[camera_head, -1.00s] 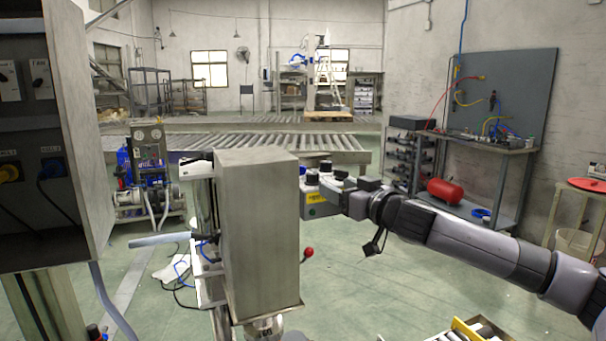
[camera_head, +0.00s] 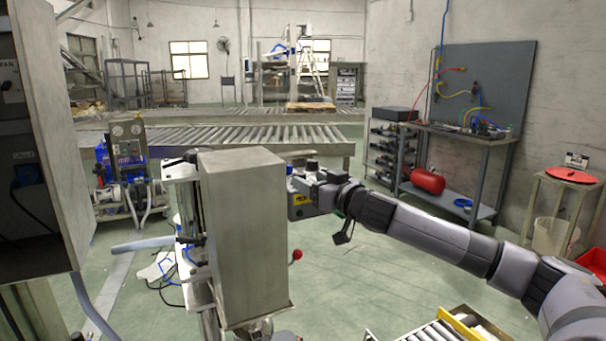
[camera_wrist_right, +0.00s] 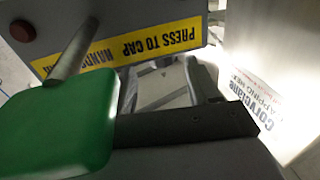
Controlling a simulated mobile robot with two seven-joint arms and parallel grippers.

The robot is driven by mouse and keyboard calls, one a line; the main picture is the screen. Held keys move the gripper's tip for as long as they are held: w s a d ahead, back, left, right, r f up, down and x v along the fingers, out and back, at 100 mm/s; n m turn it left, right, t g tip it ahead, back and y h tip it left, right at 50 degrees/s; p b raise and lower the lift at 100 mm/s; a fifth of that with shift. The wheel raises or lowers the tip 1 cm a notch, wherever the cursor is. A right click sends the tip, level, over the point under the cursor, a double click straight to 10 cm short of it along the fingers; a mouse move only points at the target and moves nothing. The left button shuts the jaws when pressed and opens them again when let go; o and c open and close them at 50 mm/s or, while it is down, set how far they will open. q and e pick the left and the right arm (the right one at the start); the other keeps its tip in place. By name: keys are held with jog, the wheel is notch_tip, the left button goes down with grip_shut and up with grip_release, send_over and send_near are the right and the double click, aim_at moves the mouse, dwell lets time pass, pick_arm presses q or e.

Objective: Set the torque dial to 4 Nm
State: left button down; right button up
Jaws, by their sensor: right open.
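I cannot make out a torque dial with a readable scale in either view. A tall grey metal housing (camera_head: 243,235) stands at the centre of the head view. Behind its right side is a grey box (camera_head: 297,207) with a yellow label and dark-topped knobs or caps (camera_head: 312,165). My right gripper (camera_head: 312,184) is open at this box, partly hiding it; contact cannot be told. In the right wrist view, a yellow PRESS TO CAP label (camera_wrist_right: 140,45) appears upside down beside a green pad (camera_wrist_right: 65,125) and a dark red button (camera_wrist_right: 22,30). My left gripper is out of view.
A red-tipped lever (camera_head: 296,255) sticks out right of the housing. A dark cabinet (camera_head: 40,140) stands close at the left. A roller tray (camera_head: 440,332) lies at the lower right. Open green floor (camera_head: 350,285) lies below my right arm.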

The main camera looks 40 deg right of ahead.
aim_at(302, 175)
jog(key=shift+w+d+r+p, duration=0.1)
jog(key=shift+w+p, duration=0.25)
jog(key=shift+w, duration=0.35)
jog(key=shift+w+d+r+p, duration=0.1)
jog(key=shift+w+p, duration=0.25)
jog(key=shift+w, duration=0.35)
jog(key=shift+w+f, duration=0.15)
jog(key=shift+w, duration=0.4)
jog(key=c, duration=1)
jog(key=shift+a, duration=0.1)
jog(key=shift+c, duration=0.2)
